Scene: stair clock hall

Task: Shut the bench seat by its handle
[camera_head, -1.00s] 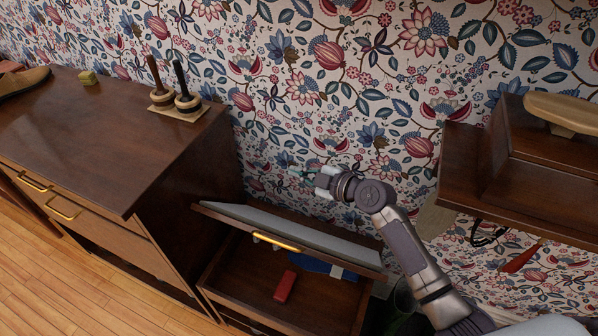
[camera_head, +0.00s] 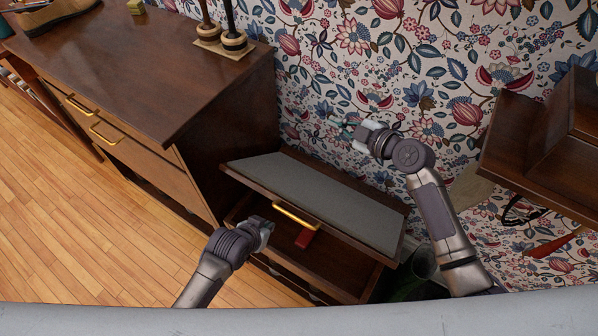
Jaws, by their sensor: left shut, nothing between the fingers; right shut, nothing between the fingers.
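The bench seat (camera_head: 320,195) is a grey padded lid with a wooden rim, partly open and tilted over its wooden box (camera_head: 345,275). Its brass handle (camera_head: 296,216) runs along the front edge. My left gripper (camera_head: 265,230) is shut and empty, just left of and below the handle in the picture; I cannot tell whether it touches the rim. My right gripper (camera_head: 350,130) is shut and empty, above the back of the seat in the picture, in front of the wallpaper.
A red object (camera_head: 305,238) lies inside the box. A dark wooden cabinet (camera_head: 150,75) with brass pulls stands left of the bench. A wooden shelf unit (camera_head: 550,150) is at the right. Wood floor (camera_head: 80,230) lies open at front left.

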